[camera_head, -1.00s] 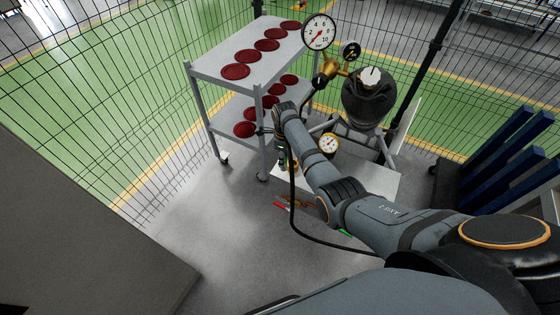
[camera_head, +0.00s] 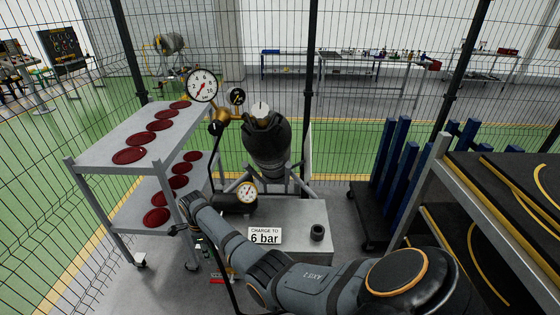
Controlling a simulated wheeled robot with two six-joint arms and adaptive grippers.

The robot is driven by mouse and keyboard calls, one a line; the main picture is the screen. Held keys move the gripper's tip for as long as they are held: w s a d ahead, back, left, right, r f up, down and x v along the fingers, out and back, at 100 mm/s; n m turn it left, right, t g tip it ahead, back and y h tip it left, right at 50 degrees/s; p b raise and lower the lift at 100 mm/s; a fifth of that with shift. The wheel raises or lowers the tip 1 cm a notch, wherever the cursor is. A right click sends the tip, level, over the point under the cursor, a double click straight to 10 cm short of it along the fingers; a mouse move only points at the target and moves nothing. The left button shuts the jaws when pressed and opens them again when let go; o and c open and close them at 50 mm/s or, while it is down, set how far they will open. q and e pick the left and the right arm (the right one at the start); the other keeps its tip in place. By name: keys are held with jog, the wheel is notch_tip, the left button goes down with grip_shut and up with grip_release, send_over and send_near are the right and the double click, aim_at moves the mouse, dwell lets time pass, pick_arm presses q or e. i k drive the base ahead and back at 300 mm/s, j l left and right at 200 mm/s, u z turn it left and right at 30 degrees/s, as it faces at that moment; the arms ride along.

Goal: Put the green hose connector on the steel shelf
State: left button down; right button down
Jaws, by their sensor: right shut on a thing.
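My right arm reaches in from the lower right, and its gripper (camera_head: 202,246) points down beside the grey trolley, low near its right front leg. It is small and partly hidden by my wrist. It is shut on what looks like the green hose connector, of which little shows. A black hose (camera_head: 224,275) runs down just right of the gripper, partly behind my arm. The grey metal shelf trolley (camera_head: 90,160) stands at the left, with red discs on both levels. My left gripper is not in view.
A blue-post rack (camera_head: 392,165) and a black-topped rack (camera_head: 500,190) stand right. Wire fencing encloses the area.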

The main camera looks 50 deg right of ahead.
aim_at(285, 218)
jog(key=z, duration=1)
